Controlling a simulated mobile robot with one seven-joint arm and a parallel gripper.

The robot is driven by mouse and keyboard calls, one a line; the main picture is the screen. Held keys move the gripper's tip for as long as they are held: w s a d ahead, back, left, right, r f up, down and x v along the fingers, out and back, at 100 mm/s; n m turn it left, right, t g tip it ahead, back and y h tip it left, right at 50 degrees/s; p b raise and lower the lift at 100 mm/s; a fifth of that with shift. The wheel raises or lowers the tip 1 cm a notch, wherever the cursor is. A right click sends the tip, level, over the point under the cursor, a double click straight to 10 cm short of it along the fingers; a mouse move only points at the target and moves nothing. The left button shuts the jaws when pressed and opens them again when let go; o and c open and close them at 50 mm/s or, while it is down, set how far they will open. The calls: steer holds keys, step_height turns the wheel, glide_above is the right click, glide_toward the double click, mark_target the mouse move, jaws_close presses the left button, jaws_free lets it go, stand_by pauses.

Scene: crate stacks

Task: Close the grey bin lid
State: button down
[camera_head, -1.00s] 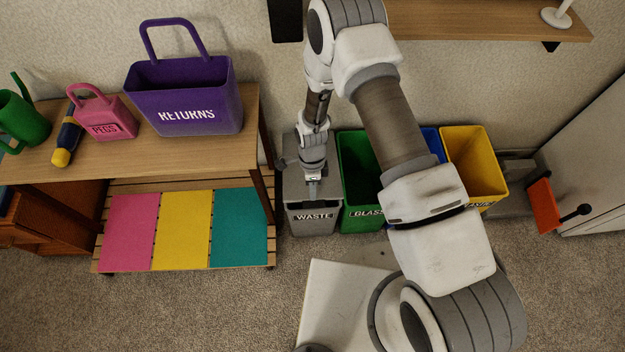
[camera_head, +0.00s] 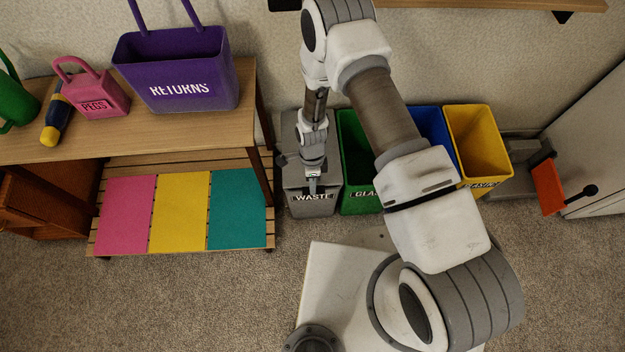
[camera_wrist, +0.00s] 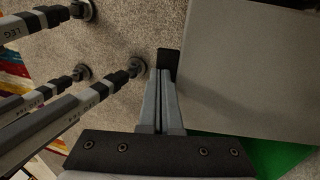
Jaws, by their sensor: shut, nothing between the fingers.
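The grey bin (camera_head: 297,203), labelled WASTE, stands on the carpet between the wooden bench and the green bin. Its grey lid (camera_head: 292,165) appears to lie flat over the top in the head view; my arm covers part of it. In the wrist view the lid (camera_wrist: 245,75) is a broad, plain grey surface filling the right side. My gripper (camera_head: 312,190) points down at the bin's front edge, just above the label. In the wrist view its fingers (camera_wrist: 161,75) are together and empty, beside the lid's left edge. Contact with the lid cannot be told.
The green bin (camera_head: 352,195), blue bin (camera_head: 432,130) and yellow bin (camera_head: 480,140) stand to the right. The wooden bench (camera_head: 180,130) on the left carries a purple RETURNS bag (camera_head: 180,65). Front carpet is open.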

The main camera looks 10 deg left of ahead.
steer(key=b+x, duration=0.1)
steer(key=x, duration=0.3)
steer(key=shift+w+f+b, duration=0.1)
steer(key=shift+b, duration=0.3)
steer(key=shift+f, duration=0.1)
steer(key=shift+r, duration=0.45)
steer(key=s+p+v, duration=0.1)
steer(key=p+v, duration=0.1)
steer(key=v, duration=0.4)
steer(key=s+p+v, duration=0.2)
steer(key=p+v, duration=0.1)
steer(key=v, duration=0.4)
steer(key=shift+d+r+p, duration=0.35)
steer(key=shift+r, duration=0.3)
steer(key=shift+w, duration=0.15)
